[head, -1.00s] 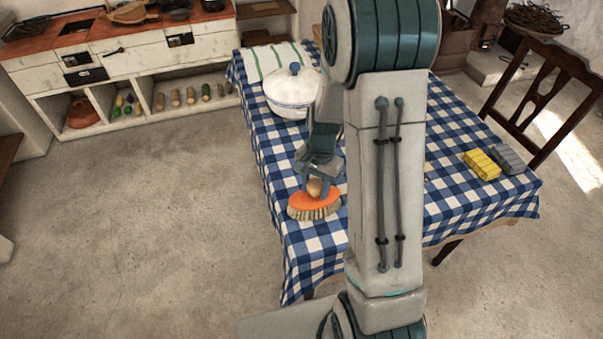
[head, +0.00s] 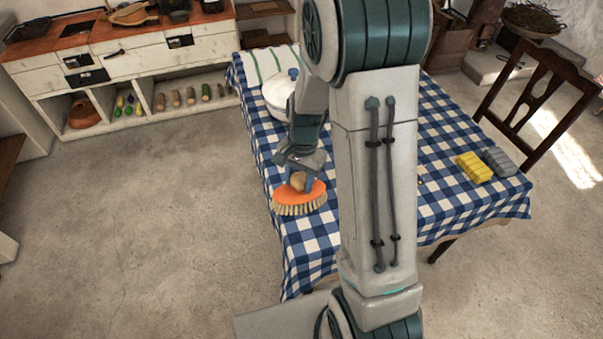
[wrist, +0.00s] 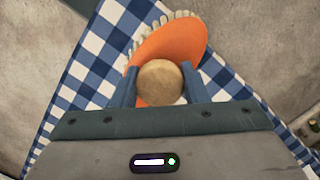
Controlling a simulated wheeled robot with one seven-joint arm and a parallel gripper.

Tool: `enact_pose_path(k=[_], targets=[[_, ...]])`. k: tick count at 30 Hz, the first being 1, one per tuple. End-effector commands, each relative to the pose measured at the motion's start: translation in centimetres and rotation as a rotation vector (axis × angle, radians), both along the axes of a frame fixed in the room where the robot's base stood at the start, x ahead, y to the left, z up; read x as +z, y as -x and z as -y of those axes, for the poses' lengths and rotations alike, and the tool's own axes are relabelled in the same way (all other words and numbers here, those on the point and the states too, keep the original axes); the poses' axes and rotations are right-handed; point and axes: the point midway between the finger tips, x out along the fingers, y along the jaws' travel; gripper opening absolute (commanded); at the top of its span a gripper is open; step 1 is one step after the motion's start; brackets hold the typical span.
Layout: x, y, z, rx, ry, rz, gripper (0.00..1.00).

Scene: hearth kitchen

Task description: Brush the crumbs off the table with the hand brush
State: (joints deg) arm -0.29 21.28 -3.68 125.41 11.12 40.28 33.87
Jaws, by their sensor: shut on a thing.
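The hand brush (head: 300,200) has an orange body, pale bristles and a round wooden knob. My gripper (head: 297,183) is shut on its knob, bristles downward, at the left edge of the table (head: 455,205) with its blue and white checked cloth. In the wrist view the brush (wrist: 180,45) extends beyond my two fingers (wrist: 160,85), which sit on either side of the knob. Part of the brush overhangs the table's edge in the head view. I cannot tell whether the bristles touch the cloth. I make out no crumbs clearly; my arm hides the table's middle.
A white lidded pot (head: 277,97) and a green-striped cloth (head: 262,63) are at the table's far end. A yellow block (head: 473,167) and a grey block (head: 499,161) lie on the right. A wooden chair (head: 540,85) stands beyond. The floor on the left is clear.

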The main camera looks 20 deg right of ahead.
Motion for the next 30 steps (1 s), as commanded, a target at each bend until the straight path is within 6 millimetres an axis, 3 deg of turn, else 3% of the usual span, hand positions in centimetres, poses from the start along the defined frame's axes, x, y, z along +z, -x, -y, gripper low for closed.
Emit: enact_pose_path(k=[3,9,25,30], targets=[[1.5,-0.1,0.0,0.000,0.001,0.002,0.19],[2.4,-0.1,0.1,-0.001,0.001,0.002,0.19],[2.2,-0.1,0.1,0.002,0.000,0.002,0.19],[1.1,-1.2,0.1,0.140,0.004,0.003,0.19]])
